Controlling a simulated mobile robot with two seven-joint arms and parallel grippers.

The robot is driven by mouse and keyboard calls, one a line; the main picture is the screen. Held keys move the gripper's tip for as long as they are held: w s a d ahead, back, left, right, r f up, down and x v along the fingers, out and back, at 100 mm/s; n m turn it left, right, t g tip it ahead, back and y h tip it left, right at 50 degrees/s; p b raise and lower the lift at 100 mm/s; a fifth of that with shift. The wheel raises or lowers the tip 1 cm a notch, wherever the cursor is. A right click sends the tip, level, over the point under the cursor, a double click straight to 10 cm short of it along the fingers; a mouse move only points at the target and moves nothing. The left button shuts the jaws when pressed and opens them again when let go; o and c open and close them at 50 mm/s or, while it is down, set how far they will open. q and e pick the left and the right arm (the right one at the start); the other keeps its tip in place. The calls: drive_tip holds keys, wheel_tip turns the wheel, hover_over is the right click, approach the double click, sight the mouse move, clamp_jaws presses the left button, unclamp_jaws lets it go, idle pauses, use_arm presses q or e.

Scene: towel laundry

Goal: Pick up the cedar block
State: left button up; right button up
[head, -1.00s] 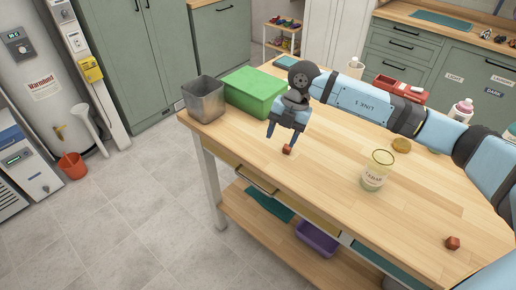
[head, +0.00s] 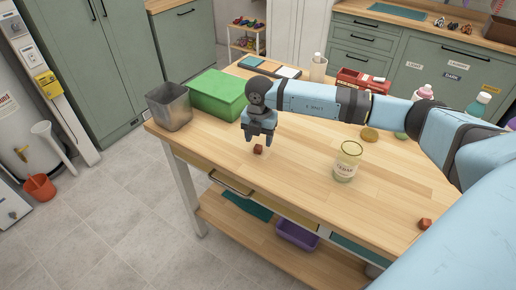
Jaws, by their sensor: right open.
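A small reddish-brown block (head: 258,149) lies on the wooden table (head: 300,205) near its left end. A second reddish-brown block (head: 425,224) lies near the table's right front edge. A glass jar (head: 347,161) with a label, too small to read surely, stands between them. My right gripper (head: 259,139) points down just above the left block, its fingers apart and nothing held between them. Whether the fingertips reach down beside the block is hard to tell. My left gripper is out of view.
A metal bin (head: 169,107) and a green box (head: 217,94) stand at the table's left end. The table's front middle is clear.

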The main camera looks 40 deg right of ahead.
sight(258, 146)
drive_tip(key=shift+w+a+f, duration=0.1)
drive_tip(key=shift+w+f, duration=0.05)
drive_tip(key=shift+f, duration=1.75)
drive_tip(key=c, duration=1)
drive_tip(key=shift+r, duration=0.1)
